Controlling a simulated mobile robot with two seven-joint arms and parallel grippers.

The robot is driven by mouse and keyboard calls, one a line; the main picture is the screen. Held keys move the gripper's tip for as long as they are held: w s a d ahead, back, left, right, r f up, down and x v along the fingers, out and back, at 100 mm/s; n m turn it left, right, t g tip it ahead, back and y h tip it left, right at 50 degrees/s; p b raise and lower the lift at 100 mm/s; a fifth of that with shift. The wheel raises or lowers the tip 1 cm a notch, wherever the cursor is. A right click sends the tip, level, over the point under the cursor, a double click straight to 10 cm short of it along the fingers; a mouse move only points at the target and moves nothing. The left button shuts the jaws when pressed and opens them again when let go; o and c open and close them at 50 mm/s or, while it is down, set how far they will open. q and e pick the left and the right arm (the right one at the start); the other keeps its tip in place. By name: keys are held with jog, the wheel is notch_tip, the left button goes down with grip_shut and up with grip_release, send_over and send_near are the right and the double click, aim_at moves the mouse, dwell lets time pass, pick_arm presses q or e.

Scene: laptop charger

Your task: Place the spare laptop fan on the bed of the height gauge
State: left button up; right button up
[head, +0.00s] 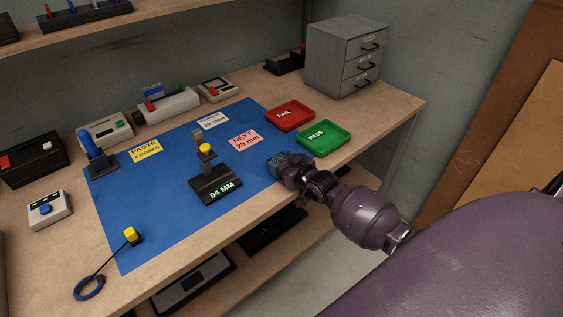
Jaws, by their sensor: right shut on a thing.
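The height gauge (216,186) stands upright on the blue mat, with a dark base, a short post and a yellow-topped part. Its display reads 94 MM. My right gripper (279,163) is at the right edge of the mat, to the right of the gauge and apart from it. It is shut on a small dark thing, mostly hidden by the fingers; I cannot clearly make out whether this is the laptop fan. No other fan shows on the bench. My left gripper is not in view.
A red FAIL tray (290,116) and a green PASS tray (323,138) stand just behind my right gripper. A pink NEXT card (245,140) lies behind the gauge. A yellow-ended cable (132,237) lies front left. The blue mat (170,215) is clear in front of the gauge.

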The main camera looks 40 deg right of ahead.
jog(key=shift+w, duration=0.25)
jog(key=shift+f, duration=0.1)
jog(key=shift+f, duration=0.15)
jog(key=o, duration=0.9)
